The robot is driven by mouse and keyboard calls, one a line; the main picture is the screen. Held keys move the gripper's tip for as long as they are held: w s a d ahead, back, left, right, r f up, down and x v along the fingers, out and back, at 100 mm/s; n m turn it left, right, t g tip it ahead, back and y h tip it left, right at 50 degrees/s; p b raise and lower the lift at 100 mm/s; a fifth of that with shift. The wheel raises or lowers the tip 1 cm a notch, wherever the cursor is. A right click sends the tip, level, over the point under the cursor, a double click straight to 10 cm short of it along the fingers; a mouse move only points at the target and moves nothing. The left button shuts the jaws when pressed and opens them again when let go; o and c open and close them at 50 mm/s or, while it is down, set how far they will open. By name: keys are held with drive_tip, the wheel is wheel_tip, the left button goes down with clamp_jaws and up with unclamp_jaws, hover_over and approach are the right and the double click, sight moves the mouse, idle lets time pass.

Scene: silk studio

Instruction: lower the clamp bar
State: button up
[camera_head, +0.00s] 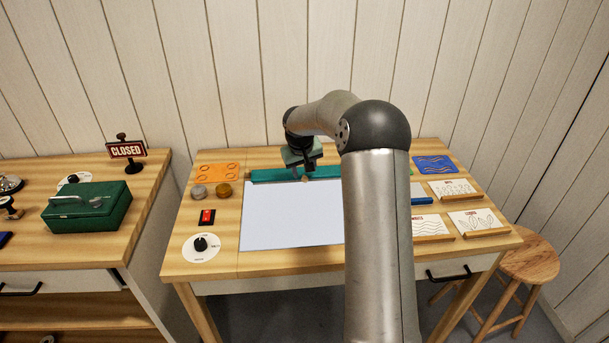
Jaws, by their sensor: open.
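The clamp bar (270,175) is a long teal bar along the back edge of the pale printing board (290,220) on the wooden table. My arm covers part of its right side. My gripper (305,176) is over the middle of the bar, pointing down, with its jaws open. Its fingertips are small here, and I cannot tell whether they touch the bar. Whether the bar is raised or flat is hard to tell from this angle.
Orange stencil (218,172), two round jars (211,190), a red switch (207,217) and a dial (201,246) lie left of the board. Cards (470,222) on wooden holders stand right. A green box (87,208) is on the left table.

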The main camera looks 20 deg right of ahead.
drive_tip(key=b+v, duration=0.1)
drive_tip(key=v, duration=1.3)
drive_tip(key=shift+s+a, duration=0.1)
drive_tip(key=shift+a, duration=0.05)
